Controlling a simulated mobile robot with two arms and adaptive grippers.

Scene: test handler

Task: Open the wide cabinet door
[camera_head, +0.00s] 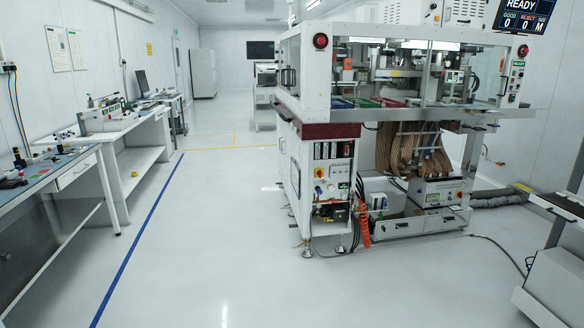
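A large white test handler machine (388,33) stands right of centre, a few metres ahead. Its lower left side carries white cabinet panels (296,170), seen at a steep angle. They look shut, but which of them is the wide cabinet door I cannot tell. A dark handle (288,77) shows on the upper left side. The narrow front bay (333,185) shows switches, sockets and wiring. Neither of my grippers is in view.
White benches with equipment (140,127) line the left wall. A blue floor line (142,233) runs beside them. Open floor (220,230) lies between the benches and the machine. A cable (497,245) crosses the floor at right, near a white unit (556,284).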

